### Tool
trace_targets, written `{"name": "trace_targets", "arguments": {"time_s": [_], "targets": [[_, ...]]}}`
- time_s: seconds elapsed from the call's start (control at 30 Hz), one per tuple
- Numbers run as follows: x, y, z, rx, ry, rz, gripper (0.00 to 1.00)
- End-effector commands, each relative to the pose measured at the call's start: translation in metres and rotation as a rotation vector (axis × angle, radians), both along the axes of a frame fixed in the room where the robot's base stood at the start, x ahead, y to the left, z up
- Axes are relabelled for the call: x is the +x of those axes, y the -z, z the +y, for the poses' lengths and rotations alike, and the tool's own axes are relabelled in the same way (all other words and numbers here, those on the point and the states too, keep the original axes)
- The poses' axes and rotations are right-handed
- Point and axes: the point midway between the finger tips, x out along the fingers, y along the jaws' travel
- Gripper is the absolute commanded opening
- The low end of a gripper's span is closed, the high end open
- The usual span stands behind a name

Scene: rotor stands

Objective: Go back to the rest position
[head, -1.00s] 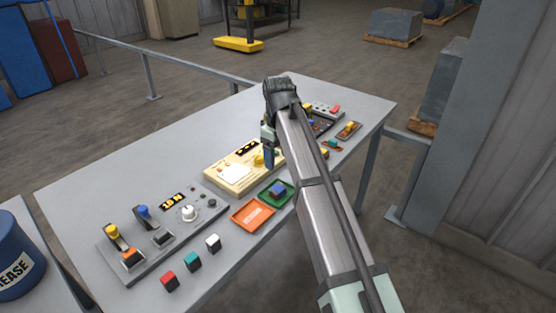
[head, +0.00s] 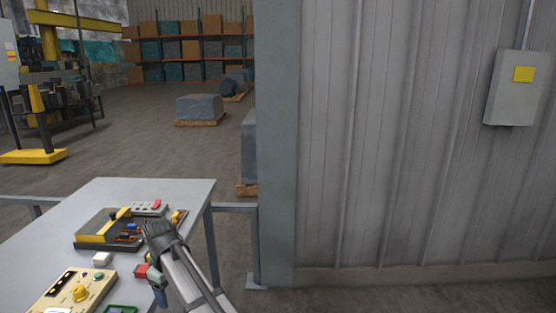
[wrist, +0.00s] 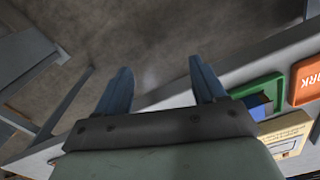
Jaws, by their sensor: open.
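My gripper (head: 160,296) hangs at the lower part of the head view, over the near edge of the grey table (head: 170,190). In the wrist view, its two blue fingers stand wide apart with nothing between them (wrist: 160,68), and floor shows behind the gap. The table edge, a green tray (wrist: 242,90) with a blue block (wrist: 259,108) and an orange tray (wrist: 309,82) lie to the right of the fingers there. The gripper appears empty and apart from these things.
A beige panel with a yellow knob (head: 81,293), a white block (head: 103,259), a red block (head: 141,271) and a black-and-yellow unit (head: 97,229) are on the table near my arm. A corrugated wall (head: 400,140) fills the right. Open floor (head: 150,150) lies beyond the table.

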Motion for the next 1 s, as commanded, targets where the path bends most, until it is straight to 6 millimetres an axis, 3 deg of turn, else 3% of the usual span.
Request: {"name": "trace_targets", "arguments": {"time_s": [0.03,0.2,0.47,0.8,1.0], "targets": [[0.006,0.019,-0.03,-0.003,0.057,0.003,0.7],[0.028,0.07,-0.108,-0.002,0.237,0.002,0.7],[0.035,0.139,-0.226,0.0,0.511,0.001,0.7],[0.004,0.214,-0.371,0.0,0.868,0.001,0.7],[-0.024,0.243,-0.431,0.002,1.038,0.0,0.7]]}}
